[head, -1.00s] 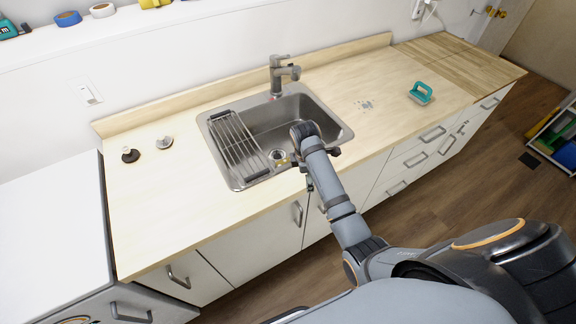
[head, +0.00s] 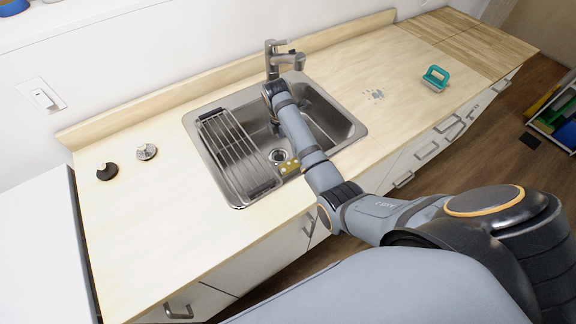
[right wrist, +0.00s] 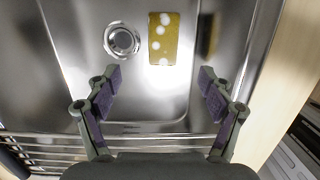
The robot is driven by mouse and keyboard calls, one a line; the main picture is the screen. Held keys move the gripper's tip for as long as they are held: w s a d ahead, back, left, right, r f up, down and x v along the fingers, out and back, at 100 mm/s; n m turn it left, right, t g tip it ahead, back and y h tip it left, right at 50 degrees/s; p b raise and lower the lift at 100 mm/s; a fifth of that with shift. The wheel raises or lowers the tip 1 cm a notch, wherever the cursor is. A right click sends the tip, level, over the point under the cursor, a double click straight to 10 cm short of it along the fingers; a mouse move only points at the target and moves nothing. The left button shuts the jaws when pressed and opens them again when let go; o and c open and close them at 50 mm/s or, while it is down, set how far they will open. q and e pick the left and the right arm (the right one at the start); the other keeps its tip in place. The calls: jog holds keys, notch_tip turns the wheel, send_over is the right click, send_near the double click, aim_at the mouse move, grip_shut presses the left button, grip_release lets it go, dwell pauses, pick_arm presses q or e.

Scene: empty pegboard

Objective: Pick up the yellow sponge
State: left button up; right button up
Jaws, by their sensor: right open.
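The yellow sponge (head: 290,166) lies on the bottom of the sink beside the drain, partly covered by my right arm in the head view. In the right wrist view the sponge (right wrist: 163,38) shows as a flat yellow rectangle with pale round spots. My right gripper (right wrist: 160,77) is open and empty in the right wrist view. Its two fingers are spread below the sponge in the picture, with the sponge roughly centred ahead of the gap and not between them. The head view mostly hides this gripper behind my arm. My left gripper is not in view.
The steel sink (head: 345,123) has walls around the sponge, a drain (head: 278,156) beside it and a wire rack (head: 232,150) on its left. The faucet (head: 272,60) stands behind. A teal-handled scrubber (head: 435,78) and two stoppers (head: 107,171) sit on the counter.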

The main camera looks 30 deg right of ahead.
aim_at(292, 165)
notch_tip(292, 165, down, 4)
jog(key=b, duration=0.3)
jog(key=shift+s+f, duration=0.15)
jog(key=shift+f, duration=0.1)
jog(key=shift+d+f, duration=0.1)
jog(key=shift+f, duration=0.6)
jog(key=f, duration=0.2)
jog(key=shift+d+f, duration=0.25)
jog(key=shift+f, duration=0.1)
jog(key=shift+d+f, duration=0.1)
jog(key=shift+f, duration=0.55)
jog(key=f, duration=0.4)
jog(key=shift+s+d, duration=0.2)
jog(key=shift+d, duration=0.2)
jog(key=shift+w+d+f, duration=0.1)
jog(key=shift+f, duration=0.3)
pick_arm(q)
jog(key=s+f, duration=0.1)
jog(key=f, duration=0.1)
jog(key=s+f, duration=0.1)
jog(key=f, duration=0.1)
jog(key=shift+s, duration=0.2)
